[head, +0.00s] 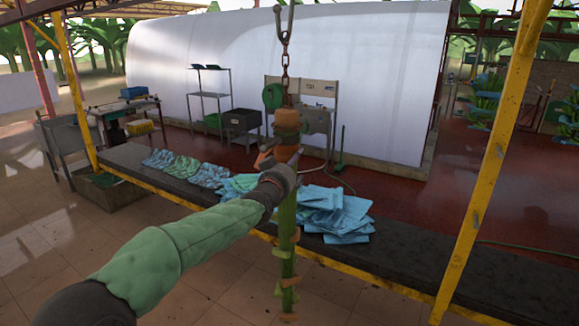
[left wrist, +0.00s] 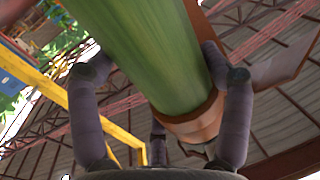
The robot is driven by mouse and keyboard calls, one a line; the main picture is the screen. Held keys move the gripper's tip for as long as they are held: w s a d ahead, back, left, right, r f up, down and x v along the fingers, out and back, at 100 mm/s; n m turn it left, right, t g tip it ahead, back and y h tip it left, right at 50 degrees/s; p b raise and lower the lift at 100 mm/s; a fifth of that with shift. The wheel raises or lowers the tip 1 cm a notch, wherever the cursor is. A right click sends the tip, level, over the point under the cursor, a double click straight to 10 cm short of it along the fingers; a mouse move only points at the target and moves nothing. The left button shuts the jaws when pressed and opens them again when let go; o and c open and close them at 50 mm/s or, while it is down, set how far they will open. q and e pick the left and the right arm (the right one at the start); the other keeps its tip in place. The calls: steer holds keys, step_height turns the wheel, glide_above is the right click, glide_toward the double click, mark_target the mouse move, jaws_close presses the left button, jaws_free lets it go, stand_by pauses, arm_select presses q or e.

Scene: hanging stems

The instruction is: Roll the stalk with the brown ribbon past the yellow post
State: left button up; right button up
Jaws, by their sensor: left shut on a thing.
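The green stalk (head: 287,222) hangs upright from a chain and hook (head: 285,45) in the middle of the head view. Orange-brown wrapping (head: 287,120) shows at its top, and small brown and green stubs stick out lower down. My left gripper (head: 277,160) is shut on the stalk just below the wrapping. In the left wrist view the fingers stand on both sides of the green stalk (left wrist: 145,50), close to a brown band (left wrist: 195,125). A yellow post (head: 490,165) slants at the right; another yellow post (head: 70,85) stands at the left. My right gripper is out of view.
A long dark bench (head: 415,272) with a yellow edge runs behind the stalk. Blue packets (head: 340,215) and folded blue and green pieces (head: 185,165) lie on it. A shelf (head: 210,95) and a black crate (head: 242,120) stand farther back, before a white tunnel.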

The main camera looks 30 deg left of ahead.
arm_select(q)
steer(key=shift+a+r, duration=0.1)
steer(key=shift+a, duration=0.25)
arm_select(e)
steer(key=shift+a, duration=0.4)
arm_select(q)
steer(key=o, duration=1.6)
steer(key=shift+w, duration=0.1)
steer(key=shift+o, duration=0.2)
steer(key=shift+d, duration=0.1)
steer(key=s+d, duration=0.2)
steer(key=s, duration=1)
